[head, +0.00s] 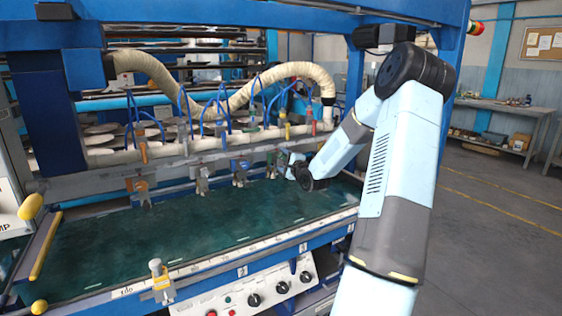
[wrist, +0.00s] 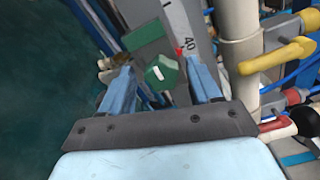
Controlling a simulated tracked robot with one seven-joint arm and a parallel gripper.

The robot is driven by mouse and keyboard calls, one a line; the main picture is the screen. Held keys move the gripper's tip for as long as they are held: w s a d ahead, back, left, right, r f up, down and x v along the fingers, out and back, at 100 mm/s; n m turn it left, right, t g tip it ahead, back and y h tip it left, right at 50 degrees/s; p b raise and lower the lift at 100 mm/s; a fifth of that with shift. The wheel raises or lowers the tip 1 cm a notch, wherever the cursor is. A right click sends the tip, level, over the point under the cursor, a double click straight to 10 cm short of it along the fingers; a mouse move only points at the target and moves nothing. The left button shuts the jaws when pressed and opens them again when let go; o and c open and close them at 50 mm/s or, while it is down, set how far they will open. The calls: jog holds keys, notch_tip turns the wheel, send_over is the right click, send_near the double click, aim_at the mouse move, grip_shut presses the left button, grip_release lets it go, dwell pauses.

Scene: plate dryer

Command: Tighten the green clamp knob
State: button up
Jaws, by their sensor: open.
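The green clamp knob (wrist: 162,73) shows in the wrist view, with a white mark on its face. It lies between the two blue fingers of my gripper (wrist: 158,66). The fingers are open, with a visible gap on each side of the knob; I cannot tell how far below the fingertips it is. In the head view my gripper (head: 293,164) is small and dark at the metal rail, partly hidden by my own arm. I cannot make out the knob there.
A yellow-handled valve (wrist: 277,57) and a red handle (wrist: 273,125) are right of my gripper. A scaled metal bar (wrist: 183,28) runs above the knob. The green bed (head: 190,230) is clear. Several clamps and blue hoses line the rail (head: 110,175).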

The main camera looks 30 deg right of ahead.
jog(key=s, duration=1.3)
jog(key=shift+d, duration=0.25)
jog(key=shift+a+f, duration=0.1)
jog(key=s+a+r+n+g+h, duration=0.2)
jog(key=s+a+r+n+g, duration=0.15)
jog(key=a+n, duration=0.25)
jog(key=s+a+r+n+g+h, duration=0.1)
jog(key=s+a+r+n+g, duration=0.15)
jog(key=a+n+g, duration=0.35)
jog(key=s+a+r+n+g, duration=0.1)
jog(key=s+a+r+n, duration=0.1)
jog(key=s, duration=0.7)
jog(key=s+a+r+n+g+y, duration=0.1)
jog(key=s+a+r+n, duration=0.1)
jog(key=s+a+n, duration=0.2)
jog(key=s+a+r+n+g+y, duration=0.1)
jog(key=s+a+r+n, duration=0.1)
jog(key=s+a, duration=0.6)
jog(key=s, duration=0.5)
jog(key=shift+s+r+n, duration=0.15)
jog(key=shift+s+n, duration=0.15)
jog(key=shift+n, duration=0.1)
